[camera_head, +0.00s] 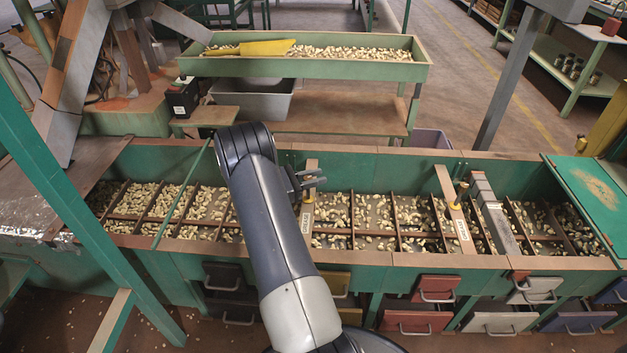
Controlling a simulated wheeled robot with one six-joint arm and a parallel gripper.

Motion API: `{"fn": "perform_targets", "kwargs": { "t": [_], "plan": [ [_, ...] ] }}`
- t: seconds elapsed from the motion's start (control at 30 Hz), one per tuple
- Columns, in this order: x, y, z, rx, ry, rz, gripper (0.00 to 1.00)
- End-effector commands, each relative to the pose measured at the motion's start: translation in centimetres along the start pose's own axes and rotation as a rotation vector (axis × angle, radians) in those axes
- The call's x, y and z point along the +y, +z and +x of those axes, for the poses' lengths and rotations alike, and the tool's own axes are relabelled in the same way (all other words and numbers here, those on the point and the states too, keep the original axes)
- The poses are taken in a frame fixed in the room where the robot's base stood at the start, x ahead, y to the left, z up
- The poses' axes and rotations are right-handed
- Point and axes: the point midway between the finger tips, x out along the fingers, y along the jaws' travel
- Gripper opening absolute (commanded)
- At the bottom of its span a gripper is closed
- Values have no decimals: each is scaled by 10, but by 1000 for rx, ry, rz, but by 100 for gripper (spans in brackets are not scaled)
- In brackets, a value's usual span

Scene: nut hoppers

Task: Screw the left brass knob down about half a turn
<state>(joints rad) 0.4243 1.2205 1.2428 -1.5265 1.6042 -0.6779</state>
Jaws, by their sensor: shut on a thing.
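The left brass knob (308,198) shows as a small yellowish bit on the left wooden slat (306,222), which lies across the green hopper trough. My gripper (314,181) reaches in from the left at the top of this knob, and its jaws are shut on it. Most of the knob's top is hidden by the fingers, so its turn angle cannot be told. The right brass knob (460,192) stands clear on a second wooden slat (446,184), apart from my gripper.
The green trough (400,262) holds nuts in several divided compartments. A grey metal block (497,218) lies across it right of the right knob. A higher green tray (330,70) of nuts with a yellow scoop (250,48) stands behind. Coloured drawers (415,322) sit below.

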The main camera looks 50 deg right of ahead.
Motion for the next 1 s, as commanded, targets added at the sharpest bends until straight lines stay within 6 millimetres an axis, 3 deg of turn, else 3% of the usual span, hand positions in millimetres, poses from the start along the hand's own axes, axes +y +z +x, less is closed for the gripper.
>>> {"fn": "perform_targets", "kwargs": {
  "t": [0.5, 1.0],
  "plan": [
    [-8, 0, -1, -1, -414, 0, 2],
    [-11, 0, -2, -2, -543, -1, 2]
  ]
}}
